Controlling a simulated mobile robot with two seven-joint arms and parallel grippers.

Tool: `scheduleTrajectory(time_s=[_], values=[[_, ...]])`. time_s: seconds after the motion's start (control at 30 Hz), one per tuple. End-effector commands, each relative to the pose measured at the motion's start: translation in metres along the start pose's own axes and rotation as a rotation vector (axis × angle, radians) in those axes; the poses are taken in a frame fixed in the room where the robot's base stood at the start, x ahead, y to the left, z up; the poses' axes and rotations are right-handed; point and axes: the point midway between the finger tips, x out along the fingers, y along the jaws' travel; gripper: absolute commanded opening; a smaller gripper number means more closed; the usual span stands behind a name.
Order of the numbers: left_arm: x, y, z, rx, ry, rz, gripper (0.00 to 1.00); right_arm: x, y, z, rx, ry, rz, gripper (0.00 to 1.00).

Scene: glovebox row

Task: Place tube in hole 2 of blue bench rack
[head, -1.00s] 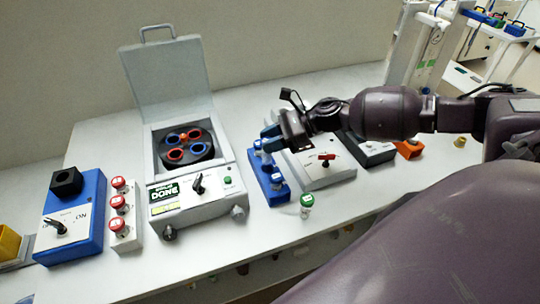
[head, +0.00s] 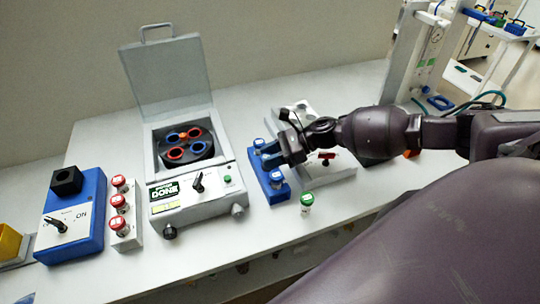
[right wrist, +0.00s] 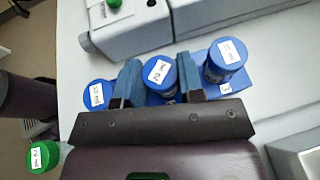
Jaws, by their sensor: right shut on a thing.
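The blue bench rack (head: 280,196) stands on the bench right of the centrifuge. My right gripper (head: 268,157) is over its middle, fingers pointing left. In the right wrist view the gripper (right wrist: 160,82) is shut on a blue-capped tube (right wrist: 160,72) with a white label. The held tube is upright at the rack's middle; how deep it sits is hidden. Another blue-capped tube (right wrist: 227,55) stands at the rack's back end, and one more (right wrist: 97,95) at its front end. My left gripper is not in view.
The open centrifuge (head: 190,205) with red and blue rotor holes stands left of the rack. A green-capped tube (head: 307,200) stands just in front of the rack. A grey box with a red switch (head: 325,157) is close on the right. Red-capped tubes (head: 119,204) stand farther left.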

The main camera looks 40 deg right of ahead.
Motion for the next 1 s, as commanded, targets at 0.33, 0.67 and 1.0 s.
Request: scheduleTrajectory(time_s=[0.33, 0.67, 1.0], values=[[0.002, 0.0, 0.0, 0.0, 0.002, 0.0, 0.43, 0.001, 0.0, -0.002, 0.001, 0.0, 0.0, 0.61], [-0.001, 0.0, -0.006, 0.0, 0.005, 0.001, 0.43, -0.001, 0.0, 0.004, 0.001, 0.0, 0.001, 0.61], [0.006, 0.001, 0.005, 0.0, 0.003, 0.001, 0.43, -0.063, 0.001, -0.001, 0.002, 0.004, -0.001, 0.61]])
